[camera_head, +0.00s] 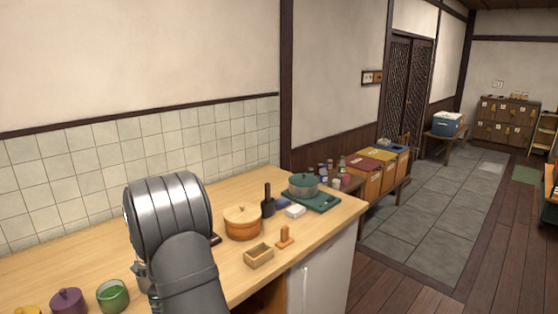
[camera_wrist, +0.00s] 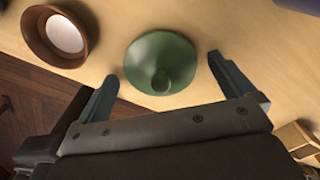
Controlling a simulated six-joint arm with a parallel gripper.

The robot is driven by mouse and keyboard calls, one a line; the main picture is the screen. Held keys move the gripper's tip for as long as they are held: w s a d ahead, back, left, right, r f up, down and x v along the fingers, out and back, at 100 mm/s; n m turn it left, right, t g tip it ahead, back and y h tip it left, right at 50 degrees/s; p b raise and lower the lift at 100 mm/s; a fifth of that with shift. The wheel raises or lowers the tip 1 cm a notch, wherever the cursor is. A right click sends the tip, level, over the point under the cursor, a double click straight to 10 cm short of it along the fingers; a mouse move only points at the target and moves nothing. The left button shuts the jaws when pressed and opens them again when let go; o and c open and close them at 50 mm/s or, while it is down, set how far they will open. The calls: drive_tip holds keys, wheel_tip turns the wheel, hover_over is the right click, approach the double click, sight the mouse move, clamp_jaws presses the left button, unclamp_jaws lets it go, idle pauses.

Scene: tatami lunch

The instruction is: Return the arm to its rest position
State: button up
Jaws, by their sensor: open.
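My arm (camera_head: 170,225) reaches over the wooden counter in the head view, and its bulk hides the gripper there. In the wrist view my gripper (camera_wrist: 162,88) is open, its two dark fingers spread wide apart. A round green lidded thing with a knob (camera_wrist: 160,65) shows between and beyond the fingertips, and nothing is held. A brown round bowl with a white inside (camera_wrist: 62,36) is to its upper left.
The counter (camera_head: 130,195) holds a green jar (camera_head: 112,295), a purple pot (camera_head: 67,301), an orange lidded tub (camera_head: 242,222), a small wooden box (camera_head: 258,256) and a green pot (camera_head: 303,184) on a board. A tiled wall (camera_head: 90,160) stands behind.

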drive_tip(key=shift+r, duration=2)
